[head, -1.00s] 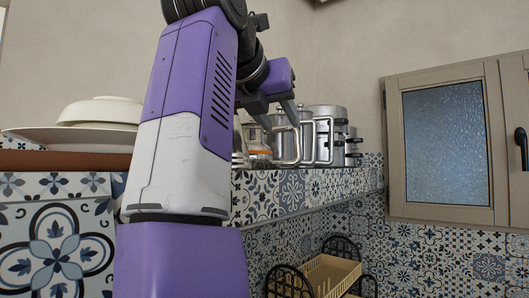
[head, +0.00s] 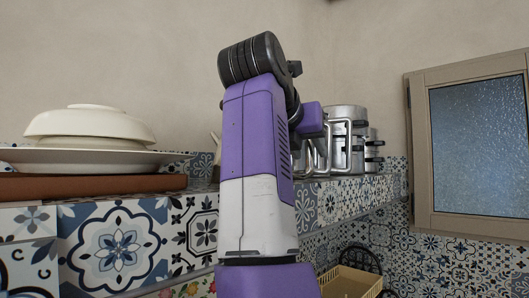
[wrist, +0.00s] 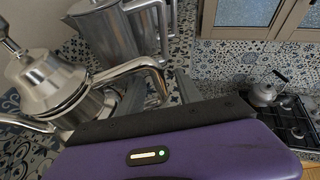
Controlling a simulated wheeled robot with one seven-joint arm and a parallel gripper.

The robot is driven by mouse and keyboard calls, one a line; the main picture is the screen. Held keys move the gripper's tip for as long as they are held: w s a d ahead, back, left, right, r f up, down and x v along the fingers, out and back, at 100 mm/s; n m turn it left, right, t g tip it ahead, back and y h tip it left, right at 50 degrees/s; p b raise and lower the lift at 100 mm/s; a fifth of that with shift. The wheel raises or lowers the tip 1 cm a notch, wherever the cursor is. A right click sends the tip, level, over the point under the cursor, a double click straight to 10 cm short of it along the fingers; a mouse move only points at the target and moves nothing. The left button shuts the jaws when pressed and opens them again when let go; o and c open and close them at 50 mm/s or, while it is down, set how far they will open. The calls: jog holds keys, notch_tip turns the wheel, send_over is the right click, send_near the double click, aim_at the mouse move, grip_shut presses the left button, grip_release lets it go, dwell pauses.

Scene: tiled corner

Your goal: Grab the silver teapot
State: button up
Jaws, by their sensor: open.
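A silver pot (wrist: 50,85) with a bulging body and a bent metal handle stands at the left of the wrist view. A taller silver pot (wrist: 105,35) with a looped handle stands behind it. My gripper (wrist: 160,88) is open beside the nearer pot's handle; I cannot tell whether they touch. In the head view my arm hides most of the fingers and the nearer pot. A silver kettle (wrist: 264,90) with a raised handle sits on the stove to the right. I cannot tell which vessel is the teapot.
Silver canisters (head: 345,140) stand on the tiled ledge (head: 345,197), right of my arm. Cream dishes (head: 90,125) are stacked at the left on a brown board (head: 90,186). A yellow basket (head: 345,283) lies lower right. The stove (wrist: 295,120) is below the window.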

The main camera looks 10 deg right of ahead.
jog(key=shift+w+d+f, duration=0.3)
jog(key=shift+w+d, duration=0.05)
jog(key=shift+w, duration=0.2)
jog(key=shift+c, duration=0.3)
grip_shut()
dwell(0.8)
